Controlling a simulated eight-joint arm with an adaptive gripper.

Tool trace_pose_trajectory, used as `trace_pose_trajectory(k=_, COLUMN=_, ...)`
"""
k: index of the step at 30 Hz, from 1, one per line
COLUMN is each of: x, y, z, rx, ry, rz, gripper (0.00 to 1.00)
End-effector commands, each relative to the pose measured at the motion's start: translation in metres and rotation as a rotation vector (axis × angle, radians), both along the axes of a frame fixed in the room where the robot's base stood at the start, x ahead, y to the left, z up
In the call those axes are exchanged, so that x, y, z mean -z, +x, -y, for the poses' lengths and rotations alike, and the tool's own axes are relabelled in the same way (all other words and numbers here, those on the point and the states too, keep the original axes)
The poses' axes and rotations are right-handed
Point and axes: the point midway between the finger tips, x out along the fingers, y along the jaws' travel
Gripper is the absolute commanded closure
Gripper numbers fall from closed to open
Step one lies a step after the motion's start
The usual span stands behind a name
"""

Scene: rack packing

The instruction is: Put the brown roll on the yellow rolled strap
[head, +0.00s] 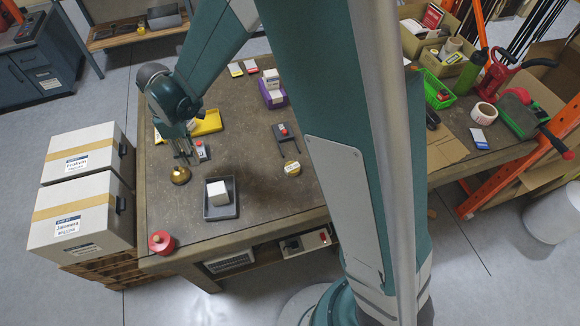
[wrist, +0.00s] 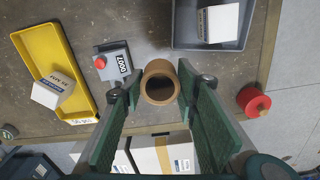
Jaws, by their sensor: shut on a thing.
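The brown roll (wrist: 160,67) is between my fingertips in the wrist view, its round hole facing the camera. My gripper (wrist: 160,92) is shut on it. In the head view the brown roll (head: 180,178) shows just below my gripper (head: 182,160), over the left part of the table; whether it touches the table is hard to tell. The yellow rolled strap (head: 292,168) lies on the table to the right of my gripper, beyond the grey tray. It is out of the wrist view.
A grey tray (head: 222,214) with a white box stands between the roll and the strap, nearer the front edge. A grey block with a red button (head: 202,152), a yellow tray (head: 208,124), a dark stand (head: 287,138) and a red spool (head: 161,243) are around.

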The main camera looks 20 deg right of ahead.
Motion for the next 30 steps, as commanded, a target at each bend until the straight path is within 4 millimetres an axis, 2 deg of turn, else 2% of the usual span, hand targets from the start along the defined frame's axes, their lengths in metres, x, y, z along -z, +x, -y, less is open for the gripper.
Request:
trace_pose_trajectory(k=1, x=-0.001, y=0.001, z=0.016, rx=0.004, ry=0.0, rz=0.0, gripper=0.82)
trace_pose_trajectory(k=3, x=-0.003, y=0.002, z=0.034, rx=0.002, ry=0.0, rz=0.0, gripper=0.82)
trace_pose_trajectory(k=17, x=-0.01, y=-0.007, z=0.153, rx=-0.009, ry=0.0, rz=-0.001, gripper=0.82)
trace_pose_trajectory(k=30, x=-0.014, y=-0.036, z=0.257, rx=-0.02, ry=0.0, rz=-0.001, gripper=0.82)
